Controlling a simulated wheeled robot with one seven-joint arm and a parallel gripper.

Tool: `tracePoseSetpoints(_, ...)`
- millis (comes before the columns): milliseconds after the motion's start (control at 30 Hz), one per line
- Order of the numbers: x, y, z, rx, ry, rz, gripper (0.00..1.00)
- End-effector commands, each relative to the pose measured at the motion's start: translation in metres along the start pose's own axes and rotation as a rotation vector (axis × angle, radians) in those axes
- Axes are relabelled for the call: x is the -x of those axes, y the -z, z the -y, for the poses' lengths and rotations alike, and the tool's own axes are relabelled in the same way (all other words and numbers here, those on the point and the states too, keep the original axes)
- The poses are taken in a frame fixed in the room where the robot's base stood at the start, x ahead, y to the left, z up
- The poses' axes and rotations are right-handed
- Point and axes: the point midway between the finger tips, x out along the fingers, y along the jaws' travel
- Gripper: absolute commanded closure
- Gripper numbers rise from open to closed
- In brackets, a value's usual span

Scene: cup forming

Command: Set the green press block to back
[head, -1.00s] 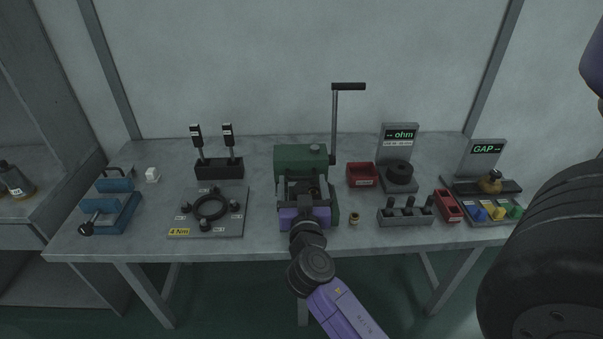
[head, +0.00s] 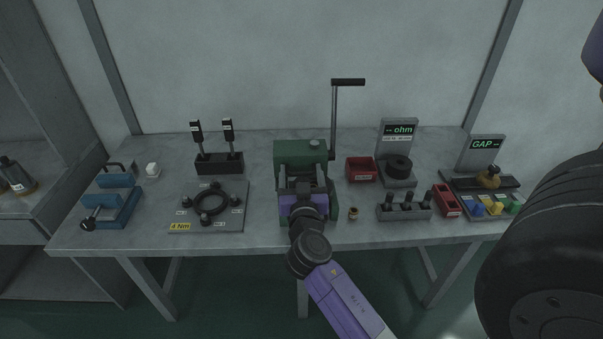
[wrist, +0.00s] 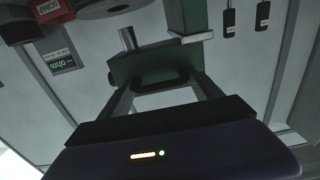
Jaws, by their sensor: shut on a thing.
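The green press (head: 301,152) stands at the middle of the bench, with a long black-handled lever (head: 334,120) at its right. My gripper (head: 303,187) reaches into the front of the press. My purple wrist hides most of the press opening and the fingertips in the head view. In the wrist view, my two dark fingers stand apart, with the green press block (wrist: 150,63) at their ends. My gripper is shut on this block. The block's exact seat in the press is hidden.
A torque plate (head: 240,200) with a black ring lies to the left. A small brass part (head: 353,213) stands close at the right, near a grey pin rack (head: 390,212) and a red bin (head: 361,169). The ohm gauge (head: 397,140) stands behind these.

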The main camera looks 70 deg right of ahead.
Motion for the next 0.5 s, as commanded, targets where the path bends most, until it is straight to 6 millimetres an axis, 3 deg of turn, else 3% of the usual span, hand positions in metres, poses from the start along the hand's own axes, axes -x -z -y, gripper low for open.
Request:
tracePoseSetpoints(167,-0.016,-0.002,-0.003,0.001,-0.008,-0.001,0.99)
tracePoseSetpoints(500,-0.094,-0.003,-0.004,0.001,-0.011,0.0,0.99)
